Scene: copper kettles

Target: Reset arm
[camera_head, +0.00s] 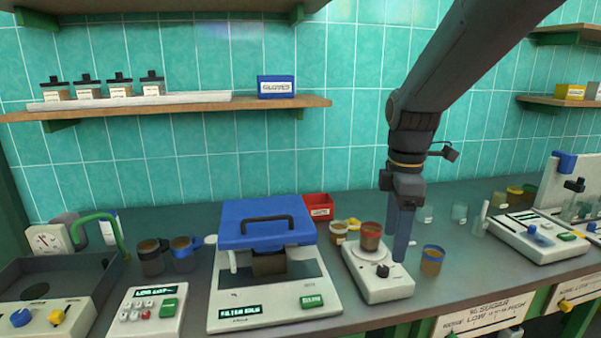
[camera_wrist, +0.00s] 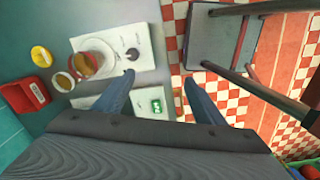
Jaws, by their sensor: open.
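My gripper (camera_head: 397,242) hangs fingers-down over the counter, at the right side of a small white hot plate (camera_head: 388,287). Its two blue fingers are apart. In the wrist view my gripper (camera_wrist: 159,79) is open, with nothing held between the fingers. A red-rimmed amber beaker (camera_head: 370,232) stands on the hot plate, left of the fingers. A blue-rimmed amber cup (camera_head: 432,262) stands on the counter to their right. I cannot tell the exact gap between the fingers and the hot plate.
A blue-lidded machine (camera_head: 265,222) stands left of the hot plate, with a red bin (camera_head: 319,206) behind it. A white device (camera_head: 538,240) is at the right. Shelves hang on the tiled wall. A stool (camera_wrist: 222,52) stands on the checkered floor.

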